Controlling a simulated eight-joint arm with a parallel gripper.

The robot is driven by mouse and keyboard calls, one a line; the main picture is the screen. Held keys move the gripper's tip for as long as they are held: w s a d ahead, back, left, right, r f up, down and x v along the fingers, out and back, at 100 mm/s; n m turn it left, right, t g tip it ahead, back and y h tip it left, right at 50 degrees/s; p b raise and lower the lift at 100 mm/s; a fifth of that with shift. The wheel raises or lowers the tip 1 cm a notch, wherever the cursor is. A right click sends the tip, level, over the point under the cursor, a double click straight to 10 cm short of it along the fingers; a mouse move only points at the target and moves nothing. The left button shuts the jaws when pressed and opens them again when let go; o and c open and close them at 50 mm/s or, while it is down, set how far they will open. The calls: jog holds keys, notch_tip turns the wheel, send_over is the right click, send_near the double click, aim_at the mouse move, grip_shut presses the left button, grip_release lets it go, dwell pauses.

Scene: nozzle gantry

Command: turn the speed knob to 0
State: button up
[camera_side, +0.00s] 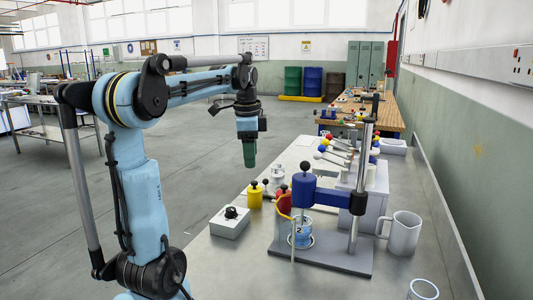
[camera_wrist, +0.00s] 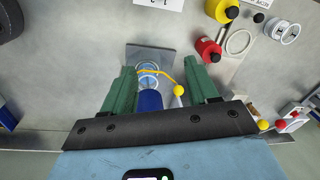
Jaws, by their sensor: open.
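The knob (camera_side: 231,212) is dark and sits on top of a small pale box (camera_side: 229,225) on the bench, left of the stand. Its pointer setting is too small to read. My gripper (camera_side: 249,164) hangs above the bench, pointing down, well above the knob and to its right in the side view. In the wrist view my gripper (camera_wrist: 158,68) shows two green fingers spread apart with nothing held between them. The knob is not seen in the wrist view. A white surface with upside-down marks (camera_wrist: 160,4) is cut off at its top edge.
A stand with a grey base (camera_side: 345,258) and blue clamp (camera_side: 325,196) holds a nozzle over a glass beaker (camera_side: 301,238). Yellow (camera_side: 255,199) and red (camera_side: 283,201) containers stand behind the box. A grey jug (camera_side: 403,233) is at right. Bench left of the box is narrow.

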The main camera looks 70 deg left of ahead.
jog(key=m+g+h, duration=0.1)
send_over(231, 209)
jog(key=f, duration=0.2)
notch_tip(231, 209, down, 16)
jog(key=shift+a+f, duration=0.1)
jog(key=shift+f, duration=0.1)
dwell(0.4)
jog(key=c, duration=1)
jog(key=shift+c, duration=0.2)
